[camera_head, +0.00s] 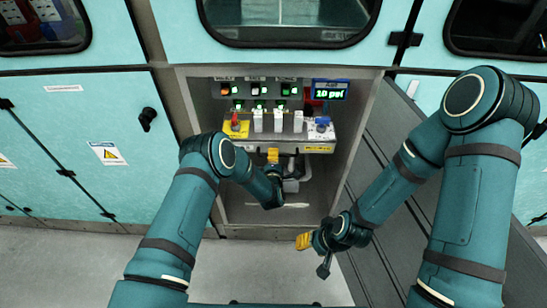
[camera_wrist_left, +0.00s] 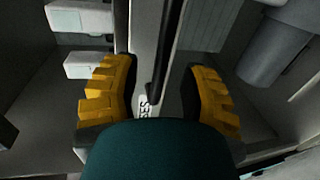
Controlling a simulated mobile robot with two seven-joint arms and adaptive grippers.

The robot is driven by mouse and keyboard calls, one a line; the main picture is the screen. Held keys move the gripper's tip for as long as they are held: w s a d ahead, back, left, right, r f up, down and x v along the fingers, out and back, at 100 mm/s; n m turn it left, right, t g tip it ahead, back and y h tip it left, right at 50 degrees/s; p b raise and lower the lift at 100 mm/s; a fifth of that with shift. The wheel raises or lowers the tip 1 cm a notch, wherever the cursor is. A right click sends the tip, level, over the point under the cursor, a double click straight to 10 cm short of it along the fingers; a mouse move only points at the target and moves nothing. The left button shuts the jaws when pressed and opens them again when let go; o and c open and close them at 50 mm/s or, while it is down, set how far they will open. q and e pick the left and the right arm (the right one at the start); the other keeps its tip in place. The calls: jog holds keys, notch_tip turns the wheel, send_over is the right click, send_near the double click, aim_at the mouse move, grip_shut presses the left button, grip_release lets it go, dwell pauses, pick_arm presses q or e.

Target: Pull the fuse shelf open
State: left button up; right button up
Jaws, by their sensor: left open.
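The fuse shelf (camera_head: 300,138) sits inside the open cabinet, with several white fuses (camera_head: 278,121) standing in a row on it and a metal front edge. My left gripper (camera_head: 273,168) is just below and in front of that edge, near its middle. In the left wrist view my left gripper (camera_wrist_left: 163,100) is open. Its yellow fingers lie either side of a long metal strip with a dark slot, and neither visibly presses on it. My right gripper (camera_head: 312,252) hangs low in front of the cabinet, away from the shelf, its fingers apart and empty.
A red button on a yellow base (camera_head: 236,126) is on the shelf's left. A display (camera_head: 331,91) reading 10 psi is above right. The open cabinet door (camera_head: 372,165) stands at the right, behind my right arm. The floor (camera_head: 265,260) in front is clear.

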pick_arm(q)
jog(key=shift+x, duration=1.25)
jog(key=shift+o, duration=0.3)
grip_shut()
